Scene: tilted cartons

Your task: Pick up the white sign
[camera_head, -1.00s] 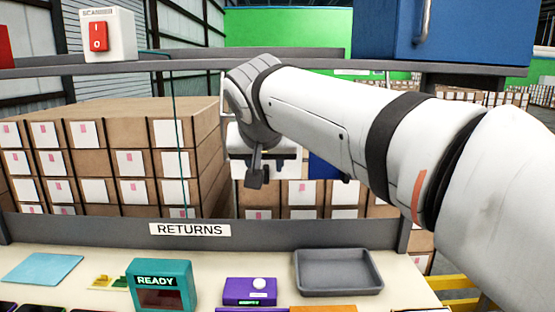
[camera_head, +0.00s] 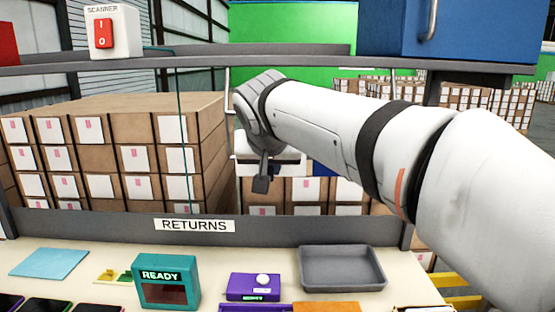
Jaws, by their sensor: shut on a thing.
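A white sign reading RETURNS (camera_head: 194,225) is fixed flat along the grey rail at the back of the bench. My gripper (camera_head: 262,184) is at the end of my white arm, right of this sign and higher in the picture, in front of the stacked cartons. One dark finger hangs down. A white, dark-edged shape (camera_head: 285,155) shows at the wrist; I cannot tell whether it is part of my gripper or a held thing. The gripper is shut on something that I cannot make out.
The bench holds a teal READY box (camera_head: 166,282), a purple device (camera_head: 254,286), an empty grey tray (camera_head: 342,268) and a light blue pad (camera_head: 49,263). A shelf above carries a white SCANNER switch box (camera_head: 113,31) and a blue cabinet (camera_head: 450,30). Stacked cartons (camera_head: 135,130) stand behind.

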